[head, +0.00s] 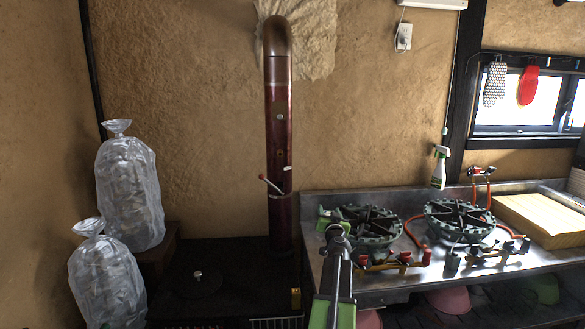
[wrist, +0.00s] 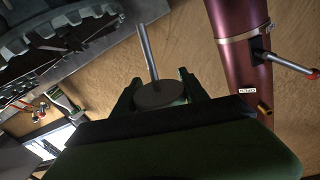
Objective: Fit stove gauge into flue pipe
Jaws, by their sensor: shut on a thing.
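The flue pipe (head: 279,150) is dark red and upright behind the stove, with a curved brown top. It also shows upside down at the right of the wrist view (wrist: 235,45). My gripper (wrist: 158,92) is shut on the stove gauge (wrist: 158,95), a grey disc with a thin metal rod pointing away from the jaws. In the head view my gripper (head: 335,233) is in front of the sink counter, right of the pipe. The gauge is apart from the pipe.
A damper handle (head: 271,185) with a red tip sticks out of the pipe. The black stove (head: 225,255) stands below. Gas burners (head: 365,226) stand on the steel counter (head: 400,200) at right. Clear bags (head: 128,190) stand at left. The wall above the counter is mostly clear.

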